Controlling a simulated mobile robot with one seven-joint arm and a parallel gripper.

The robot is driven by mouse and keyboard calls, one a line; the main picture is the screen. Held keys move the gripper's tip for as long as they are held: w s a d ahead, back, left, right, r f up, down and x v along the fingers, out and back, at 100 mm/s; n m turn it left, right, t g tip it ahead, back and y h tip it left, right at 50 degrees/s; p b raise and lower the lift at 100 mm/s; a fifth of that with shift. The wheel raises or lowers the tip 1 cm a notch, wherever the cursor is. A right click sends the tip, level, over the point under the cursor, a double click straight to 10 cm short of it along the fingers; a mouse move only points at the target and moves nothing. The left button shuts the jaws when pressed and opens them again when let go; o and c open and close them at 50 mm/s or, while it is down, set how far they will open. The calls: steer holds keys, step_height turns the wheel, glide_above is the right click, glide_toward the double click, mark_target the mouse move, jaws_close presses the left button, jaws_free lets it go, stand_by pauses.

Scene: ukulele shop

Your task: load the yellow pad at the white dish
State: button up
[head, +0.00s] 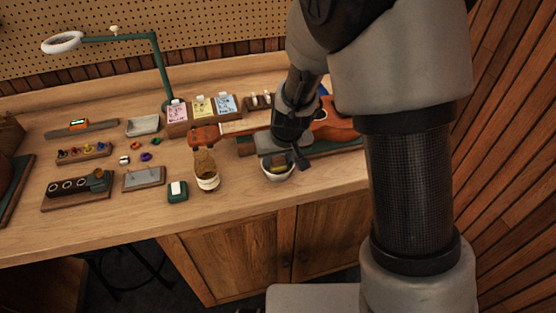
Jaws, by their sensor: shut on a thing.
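My gripper (283,158) points down at the white dish (278,177) near the front of the workbench. It is shut on the yellow pad (279,167), of which only a small dull yellow part shows. The pad appears to be at the dish's opening, inside its rim. I cannot tell whether it touches the bottom. My gripper and wrist cover the back of the dish and most of the pad.
A ukulele (334,127) lies behind my gripper. A green-and-white block (177,191), small trays and a lamp (160,70) are to the left. The left front bench edge is clear.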

mark_target(278, 158)
steer(key=shift+r+p, duration=2.2)
steer(key=shift+r, duration=0.6)
steer(key=shift+w+r, duration=0.1)
steer(key=shift+r, duration=0.05)
step_height(278, 158, up, 4)
steer(key=p, duration=0.3)
steer(key=shift+d, duration=0.1)
stand_by(0.4)
